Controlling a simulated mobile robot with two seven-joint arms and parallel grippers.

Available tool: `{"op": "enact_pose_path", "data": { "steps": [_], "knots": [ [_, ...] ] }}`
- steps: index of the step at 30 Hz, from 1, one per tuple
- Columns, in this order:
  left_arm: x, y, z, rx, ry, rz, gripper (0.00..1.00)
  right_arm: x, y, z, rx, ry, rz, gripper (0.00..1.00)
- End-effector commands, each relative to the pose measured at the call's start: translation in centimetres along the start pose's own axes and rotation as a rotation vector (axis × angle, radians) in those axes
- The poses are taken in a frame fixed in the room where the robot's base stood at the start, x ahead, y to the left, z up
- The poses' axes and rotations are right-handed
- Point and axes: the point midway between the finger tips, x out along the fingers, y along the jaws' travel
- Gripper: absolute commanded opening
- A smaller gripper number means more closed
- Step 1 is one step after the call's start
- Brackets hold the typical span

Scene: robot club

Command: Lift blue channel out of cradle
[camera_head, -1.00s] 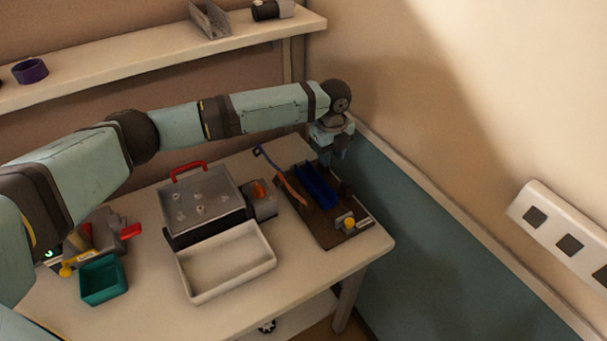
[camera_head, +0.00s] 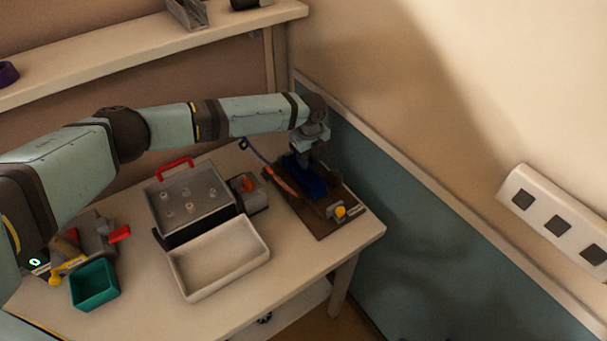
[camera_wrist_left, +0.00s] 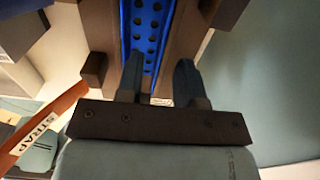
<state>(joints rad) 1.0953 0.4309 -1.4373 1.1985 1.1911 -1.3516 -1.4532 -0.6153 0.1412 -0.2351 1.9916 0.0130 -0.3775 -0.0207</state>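The blue channel (camera_head: 318,187) lies in a dark brown wooden cradle (camera_head: 317,222) at the table's right end. My left gripper (camera_head: 304,168) points down over the channel's far part. In the left wrist view the channel (camera_wrist_left: 149,22) shows as a perforated blue strip between brown cradle walls (camera_wrist_left: 103,25). The left gripper's two fingers (camera_wrist_left: 160,64) are apart there, and the strip runs in the gap between them. I cannot tell whether the fingers touch it. My right gripper is not in view.
An orange strap (camera_head: 284,184) lies along the cradle's left side, and a yellow knob (camera_head: 340,211) sits at its near end. A white tray (camera_head: 262,247), a grey case with red handle (camera_head: 153,205) and a teal bin (camera_head: 91,303) stand left. A wall is close on the right.

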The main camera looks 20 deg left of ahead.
Motion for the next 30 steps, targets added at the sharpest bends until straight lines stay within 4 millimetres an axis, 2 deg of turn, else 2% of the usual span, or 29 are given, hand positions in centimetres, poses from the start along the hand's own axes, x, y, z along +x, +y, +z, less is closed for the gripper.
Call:
{"op": "enact_pose_path", "data": {
  "steps": [7, 16, 17, 21, 30],
  "knots": [
    [3.5, -0.1, 0.1, -0.001, 0.001, 0.002, 0.34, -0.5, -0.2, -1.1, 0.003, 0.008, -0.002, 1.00],
    [4.3, -0.1, 0.1, -0.001, 0.000, 0.000, 0.34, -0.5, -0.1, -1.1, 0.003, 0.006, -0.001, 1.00],
    [4.3, -0.1, 0.1, -0.001, 0.000, 0.000, 0.32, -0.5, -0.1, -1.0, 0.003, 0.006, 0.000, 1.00],
    [4.3, -0.1, 0.1, -0.001, 0.000, 0.000, 0.00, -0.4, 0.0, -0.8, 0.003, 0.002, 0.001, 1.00],
    [4.3, -0.1, 0.1, -0.001, 0.000, 0.000, 0.00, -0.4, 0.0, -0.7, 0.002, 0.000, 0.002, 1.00]
  ]
}}
